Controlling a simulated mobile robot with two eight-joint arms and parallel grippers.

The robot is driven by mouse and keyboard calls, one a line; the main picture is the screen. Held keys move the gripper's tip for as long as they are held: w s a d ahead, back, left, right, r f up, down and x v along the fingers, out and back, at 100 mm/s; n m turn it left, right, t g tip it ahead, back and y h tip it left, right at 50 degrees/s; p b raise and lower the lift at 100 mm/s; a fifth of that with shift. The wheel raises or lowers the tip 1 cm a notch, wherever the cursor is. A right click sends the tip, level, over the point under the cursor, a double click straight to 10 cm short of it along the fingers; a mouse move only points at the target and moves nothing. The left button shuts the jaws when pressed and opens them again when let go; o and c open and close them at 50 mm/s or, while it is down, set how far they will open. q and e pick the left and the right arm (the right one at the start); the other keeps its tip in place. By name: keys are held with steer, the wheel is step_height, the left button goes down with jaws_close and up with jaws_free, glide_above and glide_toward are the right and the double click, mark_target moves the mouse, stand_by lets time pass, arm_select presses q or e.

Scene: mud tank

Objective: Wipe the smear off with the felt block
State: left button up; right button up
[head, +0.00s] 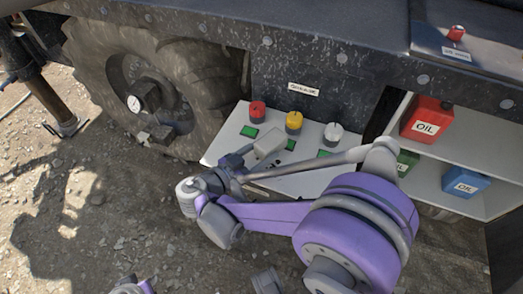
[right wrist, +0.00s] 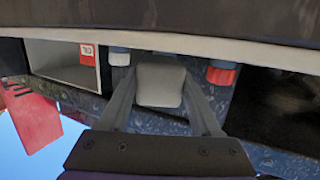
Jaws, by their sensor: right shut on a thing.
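My right gripper (head: 252,158) is shut on a pale grey felt block (head: 268,142) over the white control panel. In the right wrist view the block (right wrist: 160,83) sits between the two grey fingers. I cannot tell whether the block touches the panel. The panel (head: 226,148) carries a red knob (head: 257,110), a yellow knob (head: 294,121) and a white knob (head: 332,133), with green lights below them. Small dark marks show by the block; I cannot tell smear from gripper or shadow.
An open shelf (head: 456,165) at the right holds a red oil can (head: 425,118), a blue can (head: 465,182) and a partly hidden green can (head: 406,163). A big tyre (head: 100,60) stands left of the panel. A dark beam overhangs it. Gravel ground lies in front.

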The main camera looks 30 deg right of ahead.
steer(key=shift+f+b, duration=0.3)
steer(key=shift+f, duration=0.2)
